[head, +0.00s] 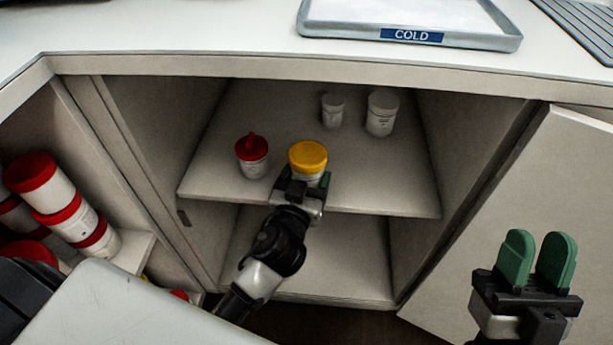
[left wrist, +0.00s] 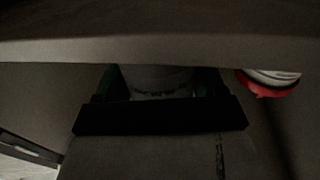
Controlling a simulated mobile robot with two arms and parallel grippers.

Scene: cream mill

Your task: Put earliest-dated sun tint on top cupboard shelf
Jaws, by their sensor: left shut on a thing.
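My left gripper (head: 307,182) is shut on a jar with a yellow lid (head: 308,156), at the front of the top shelf (head: 220,187) inside the open cupboard. The jar's lower part is hidden by the gripper; I cannot tell whether its base touches the shelf. In the dark left wrist view, the pale jar body (left wrist: 155,80) sits between the left gripper's green fingers (left wrist: 160,88). Its date is not readable. My right gripper (head: 536,262) is empty, its green fingers slightly apart, in front of the cupboard door at right.
A red-lidded jar (head: 252,158) stands left of the yellow-lidded one. Two white-lidded jars (head: 332,110) (head: 382,114) stand farther back on the shelf. Several red-lidded jars (head: 68,215) lie at left. A tray marked COLD (head: 505,42) is on the counter. The open door (head: 540,190) is at right.

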